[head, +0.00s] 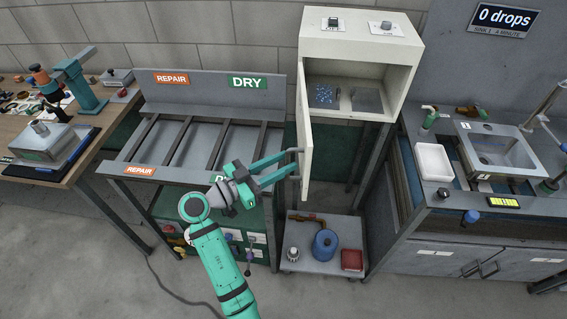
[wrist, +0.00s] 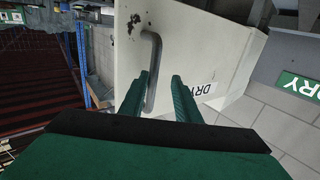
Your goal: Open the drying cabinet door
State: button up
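The drying cabinet (head: 343,46) is a cream box on legs, and its front is open, showing the inside. Its door (head: 306,125) hangs from the left side and stands swung out toward me, seen nearly edge-on. In the wrist view the door's face (wrist: 190,48) fills the middle, with a grey bar handle (wrist: 153,65) and a DRY label. My gripper (head: 289,163) is at the handle, with its two fingers apart. In the wrist view my gripper (wrist: 160,78) has the handle between its fingers, close to the left one; contact is unclear.
Inside the cabinet are a blue-speckled piece (head: 322,95) and a grey plate (head: 366,100). A slotted rack (head: 215,86) marked REPAIR and DRY stands left. A low cart (head: 330,268) with a blue container is below. A sink counter (head: 440,205) stands right.

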jog(key=v, duration=1)
jog(key=shift+s+a, duration=0.2)
jog(key=shift+a, duration=0.15)
jog(key=shift+f, duration=0.15)
notch_tip(320, 180, down, 15)
jog(key=s+d+n+t+y, duration=0.2)
jog(key=d+n+t+y, duration=0.1)
jog(key=n+y, duration=0.4)
jog(key=s+f+n+y, duration=0.4)
jog(key=s+f+n, duration=0.2)
jog(key=s+f, duration=0.4)
jog(key=s+a+n+t+y, duration=0.1)
jog(key=s+y, duration=0.4)
jog(key=s, duration=0.9)
jog(key=s+d+r+m+t, duration=0.1)
jog(key=s+d+r+t, duration=0.2)
jog(key=s+r, duration=0.6)
notch_tip(320, 180, up, 2)
jog(key=shift+s+r+m, duration=0.2)
jog(key=shift+s+m, duration=0.05)
jog(key=shift+m, duration=0.05)
